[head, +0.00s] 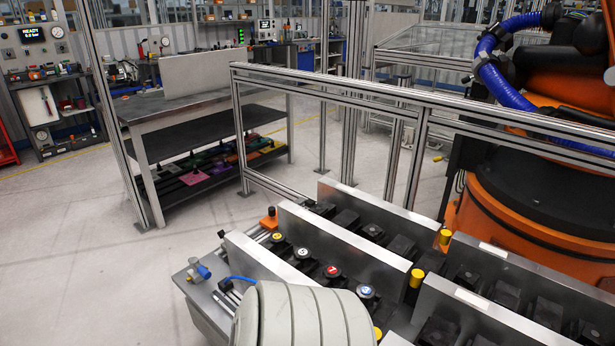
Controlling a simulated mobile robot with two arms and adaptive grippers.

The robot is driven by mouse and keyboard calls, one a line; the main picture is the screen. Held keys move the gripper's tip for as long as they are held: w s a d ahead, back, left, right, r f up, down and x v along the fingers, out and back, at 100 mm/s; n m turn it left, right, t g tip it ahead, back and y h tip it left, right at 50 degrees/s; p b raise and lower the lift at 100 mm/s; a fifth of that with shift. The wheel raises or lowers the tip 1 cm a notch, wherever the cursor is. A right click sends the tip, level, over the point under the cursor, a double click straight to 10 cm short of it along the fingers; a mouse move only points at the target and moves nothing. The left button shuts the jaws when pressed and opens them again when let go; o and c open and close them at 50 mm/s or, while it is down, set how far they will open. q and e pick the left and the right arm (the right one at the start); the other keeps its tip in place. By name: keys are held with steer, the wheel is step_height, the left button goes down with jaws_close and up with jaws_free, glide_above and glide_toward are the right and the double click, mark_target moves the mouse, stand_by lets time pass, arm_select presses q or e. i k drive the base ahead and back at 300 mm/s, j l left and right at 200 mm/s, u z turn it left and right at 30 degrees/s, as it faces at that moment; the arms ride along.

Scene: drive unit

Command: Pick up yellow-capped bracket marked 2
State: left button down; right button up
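A yellow-capped bracket (277,237) sits at the far left end of a row in the fixture, between two upright metal plates. Its mark is too small to read surely. Beside it in the same row are a black bracket with a pale-marked cap (302,253), a red-capped bracket (333,271) and a blue-capped bracket (366,291). Neither of my grippers shows in the head view. A grey ribbed rounded part at the bottom middle hides the near edge of the fixture.
Metal plates (350,239) divide the fixture into lanes with dark blocks. Yellow cylinders (417,278) stand at plate ends. A metal-rail fence (330,88) runs behind, with an orange robot arm (520,240) at right. A grey workbench (185,105) stands at left; the floor (90,260) is clear.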

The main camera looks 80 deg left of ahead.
mark_target(278, 243)
steer(key=u, duration=2.8)
